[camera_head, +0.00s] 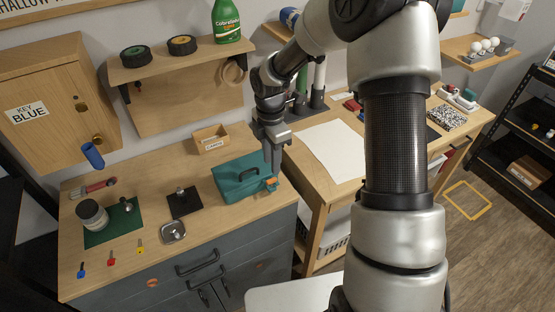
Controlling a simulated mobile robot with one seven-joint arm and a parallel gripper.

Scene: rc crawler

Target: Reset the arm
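My gripper (271,160) points down at the right end of the workbench (207,233), beside the right side of a teal toolbox (240,185). The toolbox has a dark handle on its lid and an orange latch (270,184) by my fingertips. The fingers look close together, but I cannot tell whether they are shut or touch the latch. My arm (396,140) rises large in the right half of the view and bends over at the top, hiding part of the second table.
Blue, red and yellow keys (111,258), a jar (92,215) on a green mat and a small open wooden box (211,139) stand on the workbench. A shelf (183,58) and key cabinet (52,110) are above. A table with white paper (331,150) adjoins at right.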

